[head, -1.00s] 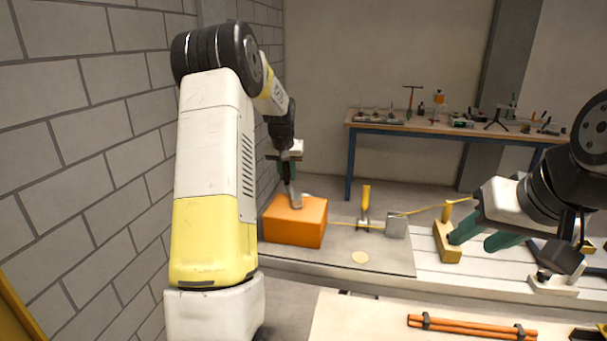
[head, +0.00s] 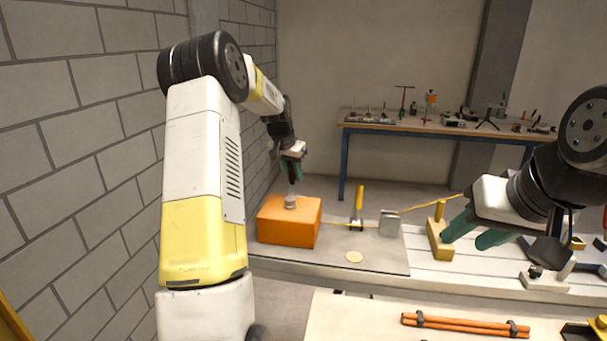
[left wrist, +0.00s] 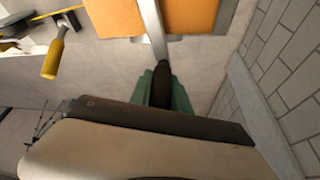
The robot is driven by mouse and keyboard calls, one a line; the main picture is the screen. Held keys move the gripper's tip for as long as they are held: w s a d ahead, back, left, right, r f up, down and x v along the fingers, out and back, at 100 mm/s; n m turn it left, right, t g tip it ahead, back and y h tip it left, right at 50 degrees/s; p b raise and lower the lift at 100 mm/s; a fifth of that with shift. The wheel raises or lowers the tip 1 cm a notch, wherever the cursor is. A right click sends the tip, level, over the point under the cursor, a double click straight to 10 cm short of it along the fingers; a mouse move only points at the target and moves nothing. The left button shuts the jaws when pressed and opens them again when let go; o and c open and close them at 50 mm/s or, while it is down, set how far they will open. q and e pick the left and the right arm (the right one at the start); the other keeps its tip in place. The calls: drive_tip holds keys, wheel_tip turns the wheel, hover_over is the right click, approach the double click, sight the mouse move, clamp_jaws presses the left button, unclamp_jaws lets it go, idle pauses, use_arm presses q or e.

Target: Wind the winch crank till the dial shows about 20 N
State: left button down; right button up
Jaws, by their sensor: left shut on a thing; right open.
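The winch is an orange box (head: 288,228) at the left end of the bench in the head view. A grey crank arm (left wrist: 150,25) crosses the orange box in the left wrist view and ends in a dark handle (left wrist: 162,86). My left gripper (head: 291,178) is shut on this handle, its green fingers either side of it. A yellow line runs right from the box past a grey plate-like part (head: 390,223). I cannot make out a dial face or reading. My right gripper (head: 468,236) is open and empty, close to a yellow block with a post (head: 439,238).
A yellow-handled lever (head: 358,204) stands right of the box, also showing in the left wrist view (left wrist: 53,60). Orange rods (head: 465,325) lie on the front table. A block wall (head: 70,140) stands close on the left.

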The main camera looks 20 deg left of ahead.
use_arm(q)
drive_tip(key=shift+w+d, duration=0.1)
drive_tip(key=shift+d, duration=0.8)
drive_tip(key=shift+f, duration=0.1)
drive_tip(key=c, duration=1.2)
unclamp_jaws()
drive_tip(key=shift+d, duration=0.1)
drive_tip(key=shift+c, duration=0.2)
drive_tip(key=v, duration=0.8)
